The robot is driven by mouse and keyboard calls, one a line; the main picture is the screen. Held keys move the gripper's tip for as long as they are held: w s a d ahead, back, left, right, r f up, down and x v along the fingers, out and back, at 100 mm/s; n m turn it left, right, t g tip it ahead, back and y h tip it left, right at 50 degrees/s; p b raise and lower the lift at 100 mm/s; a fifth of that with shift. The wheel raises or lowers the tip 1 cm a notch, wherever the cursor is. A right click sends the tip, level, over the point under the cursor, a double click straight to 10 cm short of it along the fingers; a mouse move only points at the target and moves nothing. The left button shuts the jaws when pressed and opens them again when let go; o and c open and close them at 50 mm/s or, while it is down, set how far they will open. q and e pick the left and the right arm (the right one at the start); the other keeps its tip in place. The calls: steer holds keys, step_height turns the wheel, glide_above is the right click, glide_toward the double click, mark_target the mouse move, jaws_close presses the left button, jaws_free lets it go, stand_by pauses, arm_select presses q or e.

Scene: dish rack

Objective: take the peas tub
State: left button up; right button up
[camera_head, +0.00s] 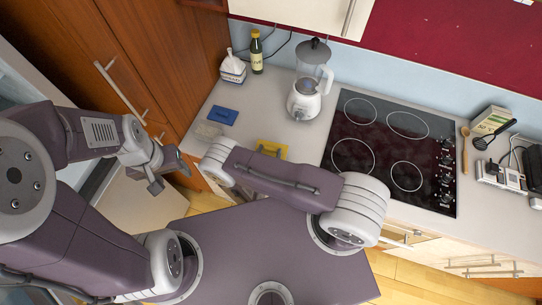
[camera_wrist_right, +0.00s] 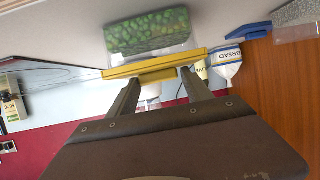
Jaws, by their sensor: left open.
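The peas tub is a clear box of green peas (camera_wrist_right: 148,32) with a yellow lid (camera_wrist_right: 120,70), seen upside down in the right wrist view. In the head view its yellow lid (camera_head: 271,147) shows at the counter's front edge, partly behind my right arm. My right gripper (camera_wrist_right: 160,78) has its two fingers spread at the lid's front, one on either side of a yellow tab. Whether they touch the tab is not clear. In the head view the right fingers are mostly hidden by the arm. My left gripper (camera_head: 166,174) is open and empty, left of the counter.
A blue-lidded tub (camera_head: 222,115) and a pale grey tub (camera_head: 208,131) stand left of the peas tub. A blender (camera_head: 304,100), a bottle (camera_head: 256,52) and a bread bag (camera_head: 232,70) stand behind. A black hob (camera_head: 390,150) is on the right.

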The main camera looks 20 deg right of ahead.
mark_target(269, 154)
steer(key=shift+w+f, duration=0.15)
steer(key=shift+w, duration=0.05)
steer(key=c, duration=0.5)
jaws_close()
steer(key=shift+s, duration=0.1)
steer(key=shift+r, duration=0.6)
step_height(269, 154, up, 9)
steer(key=b, duration=0.2)
